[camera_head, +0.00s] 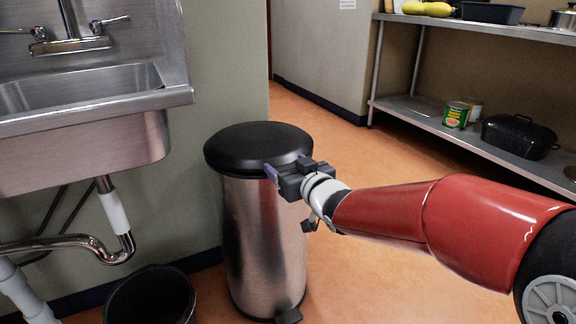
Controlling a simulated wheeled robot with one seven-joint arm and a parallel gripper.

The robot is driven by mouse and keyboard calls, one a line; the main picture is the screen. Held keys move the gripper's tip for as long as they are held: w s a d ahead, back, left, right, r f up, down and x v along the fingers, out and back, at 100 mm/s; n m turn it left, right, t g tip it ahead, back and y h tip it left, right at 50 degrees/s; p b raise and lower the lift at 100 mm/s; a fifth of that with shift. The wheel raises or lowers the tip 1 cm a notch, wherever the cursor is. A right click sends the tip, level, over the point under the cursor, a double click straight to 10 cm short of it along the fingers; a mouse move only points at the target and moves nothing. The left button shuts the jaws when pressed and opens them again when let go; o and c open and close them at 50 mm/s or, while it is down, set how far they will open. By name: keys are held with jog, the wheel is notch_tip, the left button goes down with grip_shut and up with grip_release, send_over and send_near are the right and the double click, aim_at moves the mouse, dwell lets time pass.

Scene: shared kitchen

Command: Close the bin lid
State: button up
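The bin (262,240) is a tall steel cylinder standing on the floor by the wall corner, with a dark pedal at its base. Its black domed lid (256,142) lies flat on top and looks closed, with no gap that I can see. My gripper (285,168) is at the lid's right front edge, reaching in from the right on my red arm. The fingers overlap the rim in the picture, and I cannot tell whether they touch it. They appear spread apart, with nothing visible between them.
A steel sink (84,98) is on the left, with drain pipes below. An open black bucket (150,297) stands on the floor left of the bin. A steel shelf (425,112) with cans and a black roaster (518,137) is at the back right. The orange floor between is clear.

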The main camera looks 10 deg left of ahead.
jog(key=o, duration=0.4)
jog(key=p+v, duration=0.2)
jog(key=v, duration=0.5)
jog(key=shift+s+d, duration=0.25)
jog(key=shift+s, duration=0.05)
